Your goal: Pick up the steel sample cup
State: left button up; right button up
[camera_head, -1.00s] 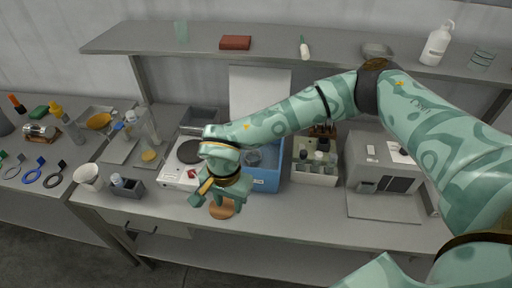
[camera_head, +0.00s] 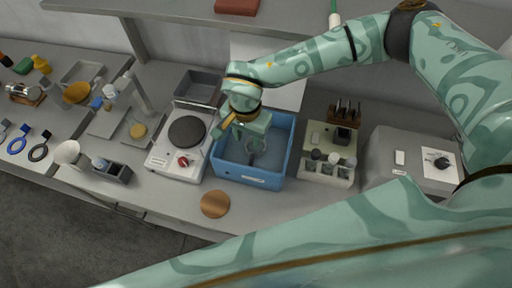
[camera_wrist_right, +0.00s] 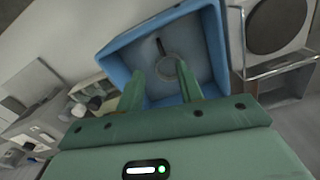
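The steel sample cup (camera_wrist_right: 168,68) shows as a small round grey shape with a dark handle inside the blue tub (camera_wrist_right: 122,47), in the right wrist view. In the head view the blue tub (camera_head: 247,181) stands on the bench, and the cup is largely hidden behind my right gripper. My right gripper (camera_head: 252,147) is over the tub, pointing down into it. In the wrist view its two fingers (camera_wrist_right: 160,74) are apart, with the cup seen between and beyond their tips; contact cannot be told. My left gripper is not in view.
A hot plate (camera_head: 187,131) stands left of the tub, and a rack of bottles (camera_head: 328,165) right of it. A grey box-shaped instrument (camera_head: 390,150) is farther right. A round cork mat (camera_head: 214,204) lies in front. A shelf (camera_head: 180,8) runs above the back.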

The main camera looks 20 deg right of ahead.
send_over(250, 163)
notch_tip(250, 163, down, 8)
jog(key=shift+w+a+f, duration=0.1)
jog(key=shift+a, duration=0.05)
notch_tip(250, 163, down, 5)
jog(key=shift+f, duration=0.2)
jog(key=shift+c, duration=0.4)
grip_shut()
